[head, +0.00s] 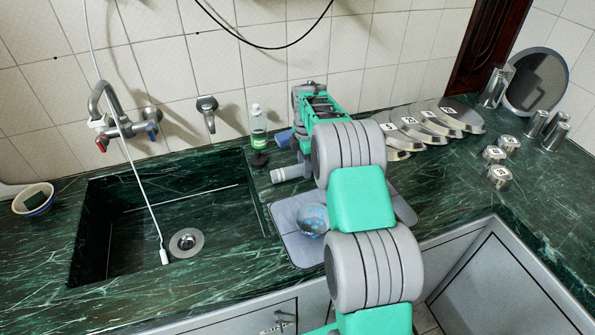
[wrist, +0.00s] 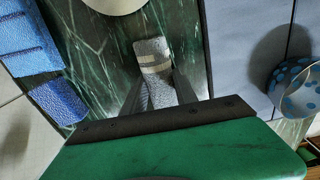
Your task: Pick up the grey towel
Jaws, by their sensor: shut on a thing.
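The grey towel (wrist: 151,50) is a small rolled cloth with pale stripes, lying over the dark green counter in the wrist view. My gripper (wrist: 158,92) is shut on it, with a dark finger on each side. Part of the towel runs back between the fingers. In the head view the towel (head: 288,173) shows as a grey roll just left of my arm, between the sink and the grey mat. My fingers are hidden by my arm there. I cannot tell whether the towel is clear of the counter.
A bottle (head: 258,125) and blue sponges (wrist: 20,42) stand close by. A blue dotted bowl (head: 313,220) sits on the grey mat (head: 290,245). The sink (head: 110,240) is open at left. Numbered metal plates (head: 430,122) and weights (head: 499,177) are at right.

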